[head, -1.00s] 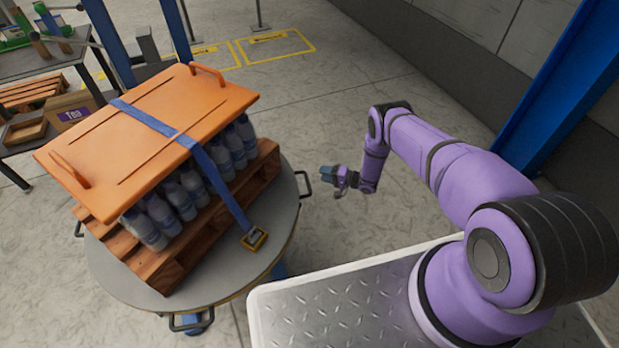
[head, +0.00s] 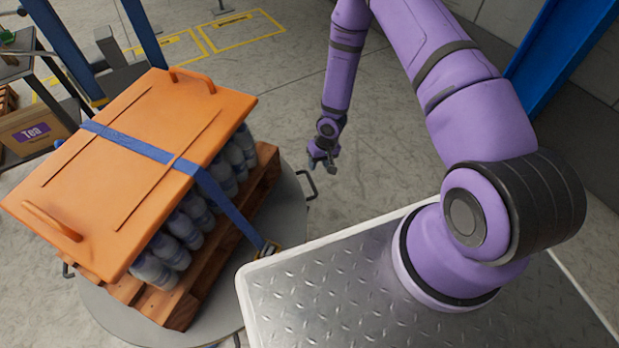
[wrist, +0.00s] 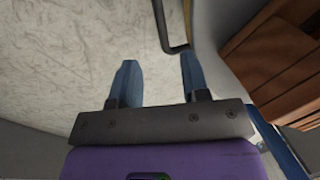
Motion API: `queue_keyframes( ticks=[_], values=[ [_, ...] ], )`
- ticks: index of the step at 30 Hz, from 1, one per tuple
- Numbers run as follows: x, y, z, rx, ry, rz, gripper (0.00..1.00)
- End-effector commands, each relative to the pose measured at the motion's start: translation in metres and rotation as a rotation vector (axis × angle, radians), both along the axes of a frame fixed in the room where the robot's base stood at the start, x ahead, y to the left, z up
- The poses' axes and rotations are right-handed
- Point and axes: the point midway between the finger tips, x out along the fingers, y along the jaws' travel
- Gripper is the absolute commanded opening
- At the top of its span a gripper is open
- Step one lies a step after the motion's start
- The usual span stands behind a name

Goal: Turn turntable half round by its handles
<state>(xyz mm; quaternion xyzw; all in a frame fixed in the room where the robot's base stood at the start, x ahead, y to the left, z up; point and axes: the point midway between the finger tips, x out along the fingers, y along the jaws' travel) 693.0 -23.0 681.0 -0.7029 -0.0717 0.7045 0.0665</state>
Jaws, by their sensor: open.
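The turntable (head: 289,208) is a grey round disc with dark bar handles on its rim. One handle (head: 313,185) sticks out at its right, and another handle (head: 67,270) shows at the left. My gripper (head: 322,162) is open and empty, just beyond the right handle in the head view. In the wrist view, the blue fingertips (wrist: 157,75) are apart. The bent handle (wrist: 163,28) lies ahead of them, nearer the right finger, with the turntable edge (wrist: 213,60) to the right. I see no contact with the handle; its height relative to the fingers is unclear.
On the turntable stands a wooden pallet (head: 205,290) with bottles (head: 178,240) under an orange lid (head: 130,165), bound by a blue strap (head: 225,205). A Tea box (head: 35,130) is at the left. A blue post (head: 565,50) stands right. Floor beyond the gripper is clear.

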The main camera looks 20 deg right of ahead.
Motion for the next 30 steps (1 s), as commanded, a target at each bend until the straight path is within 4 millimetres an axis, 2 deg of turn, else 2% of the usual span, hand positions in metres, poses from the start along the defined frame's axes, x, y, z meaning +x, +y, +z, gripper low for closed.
queue_keyframes(
  ticks=[5, 12, 18, 24, 30],
  values=[
    [-0.001, 0.004, -0.020, -0.001, 0.003, 0.002, 0.42],
    [-0.001, 0.012, -0.061, -0.001, 0.001, 0.001, 0.42],
    [0.000, 0.018, -0.089, 0.000, 0.001, 0.000, 0.42],
    [0.000, 0.020, -0.102, 0.000, -0.001, -0.002, 0.42],
    [0.001, 0.020, -0.104, 0.001, -0.002, -0.002, 0.42]
  ],
)
